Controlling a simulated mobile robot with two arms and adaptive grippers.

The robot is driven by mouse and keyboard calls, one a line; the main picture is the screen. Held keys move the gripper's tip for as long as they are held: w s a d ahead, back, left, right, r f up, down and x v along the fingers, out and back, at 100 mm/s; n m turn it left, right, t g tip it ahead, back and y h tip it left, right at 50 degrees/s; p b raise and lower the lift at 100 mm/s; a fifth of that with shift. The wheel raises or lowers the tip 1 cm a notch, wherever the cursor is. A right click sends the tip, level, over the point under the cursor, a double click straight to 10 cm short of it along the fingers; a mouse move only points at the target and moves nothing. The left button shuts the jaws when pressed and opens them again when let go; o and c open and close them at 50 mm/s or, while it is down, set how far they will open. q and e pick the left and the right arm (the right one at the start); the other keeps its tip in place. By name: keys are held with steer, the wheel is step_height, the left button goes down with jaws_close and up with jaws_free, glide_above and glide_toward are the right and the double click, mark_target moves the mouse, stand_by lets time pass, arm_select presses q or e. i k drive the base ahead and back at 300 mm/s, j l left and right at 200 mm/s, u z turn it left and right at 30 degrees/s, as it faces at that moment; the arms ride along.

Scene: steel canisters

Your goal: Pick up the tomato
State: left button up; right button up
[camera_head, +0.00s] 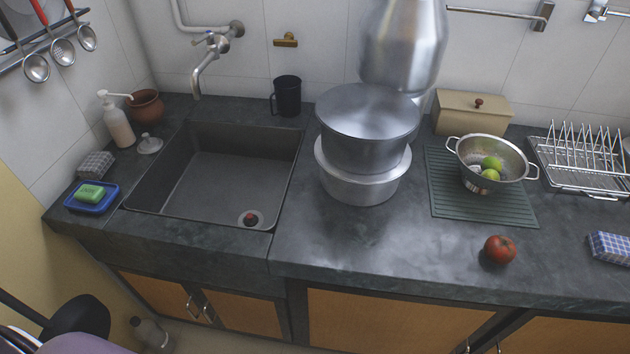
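A red tomato (500,250) with a small green stem rests on the dark stone counter (380,255) at the right, close to the front edge. It stands free, with nothing touching it but the counter. It lies in front of the green ribbed mat (445,203) and to the left of a blue checked cloth (610,248). Neither of my grippers shows in the head view.
Steel pots (368,128) are stacked left of the mat, with a tall steel vessel (403,45) above them. A colander (513,163) with green fruit stands on the mat. A wire dish rack (575,165) is at the right. The sink (285,150) is left. Counter around the tomato is clear.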

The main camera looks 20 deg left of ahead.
mark_target(499, 249)
steer(key=u, duration=1.15)
steer(key=l+z, duration=0.1)
steer(key=z, duration=1.85)
steer(key=k+l, duration=0.05)
steer(key=l, duration=0.05)
